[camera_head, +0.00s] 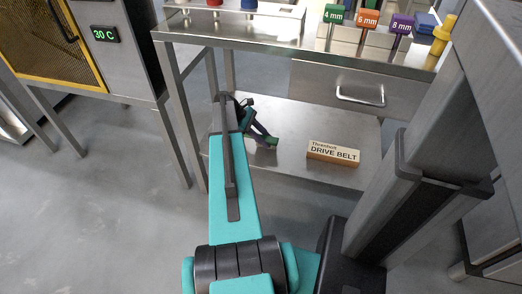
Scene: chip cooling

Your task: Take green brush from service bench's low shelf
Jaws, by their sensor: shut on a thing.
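The service bench (290,53) is a metal bench with a low shelf (305,122). My teal arm reaches from the bottom of the picture to that shelf. My gripper (266,139) is small and dark at the arm's far end, over the left part of the shelf. It is shut on a small green thing, the green brush (272,142). Only a little of the brush shows, and I cannot tell whether it still touches the shelf.
A drive belt box (333,153) lies on the low shelf, right of my gripper. A drawer (338,84) hangs above the shelf. Coloured tools, one marked 4 mm (333,14), stand on the bench top. A machine with a yellow-framed door (58,45) stands left; open floor lies between.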

